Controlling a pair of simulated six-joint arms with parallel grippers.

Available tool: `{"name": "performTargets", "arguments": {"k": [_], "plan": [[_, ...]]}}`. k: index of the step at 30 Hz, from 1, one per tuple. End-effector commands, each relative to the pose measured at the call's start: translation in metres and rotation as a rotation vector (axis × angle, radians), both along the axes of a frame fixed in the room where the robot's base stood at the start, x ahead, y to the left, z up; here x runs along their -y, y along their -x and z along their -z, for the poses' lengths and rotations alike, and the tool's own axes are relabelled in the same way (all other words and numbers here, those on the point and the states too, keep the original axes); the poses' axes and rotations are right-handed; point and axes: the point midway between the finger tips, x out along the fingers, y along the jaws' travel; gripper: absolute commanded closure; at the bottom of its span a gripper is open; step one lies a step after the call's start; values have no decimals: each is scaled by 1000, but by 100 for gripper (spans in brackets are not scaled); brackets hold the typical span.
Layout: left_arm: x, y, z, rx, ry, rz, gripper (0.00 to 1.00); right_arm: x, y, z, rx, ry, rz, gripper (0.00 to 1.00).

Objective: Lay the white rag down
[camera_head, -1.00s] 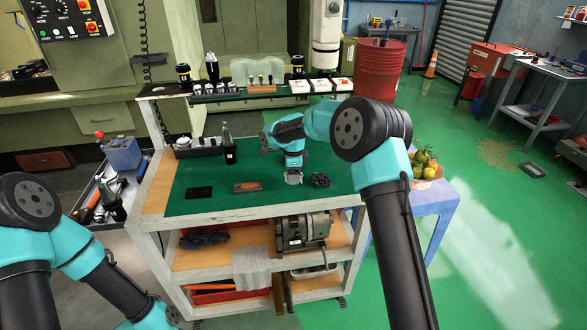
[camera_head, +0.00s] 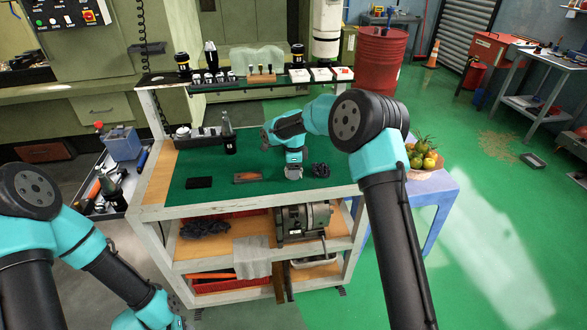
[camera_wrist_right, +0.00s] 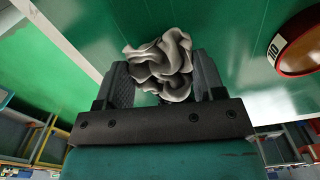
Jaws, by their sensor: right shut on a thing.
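My right gripper (camera_wrist_right: 160,85) is shut on the white rag (camera_wrist_right: 163,62), a crumpled greyish-white bundle that bulges out past both fingertips in the right wrist view. In the head view my right arm reaches over the green-topped cart (camera_head: 215,172), and its wrist end (camera_head: 293,171) is above the right part of the mat. The rag is too small there to tell whether it touches the mat. My left arm comes in from the left, low in front of the cart. Its gripper is outside the view.
A dark crumpled thing (camera_head: 321,170) lies on the mat just right of my right wrist. A black block (camera_head: 199,183), an orange-brown piece (camera_head: 247,177) and a dark bottle (camera_head: 229,145) are further left. A pale cloth (camera_head: 252,258) hangs from the lower shelf.

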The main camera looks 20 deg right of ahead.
Motion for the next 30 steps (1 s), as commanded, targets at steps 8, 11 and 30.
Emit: {"name": "performTargets", "arguments": {"k": [8,11,30], "plan": [[0,0,0,0,0,0,57,0,0,2,0,0,0,60],[0,0,0,0,0,0,57,0,0,4,0,0,0,60],[0,0,0,0,0,0,57,0,0,11,0,0,0,60]]}}
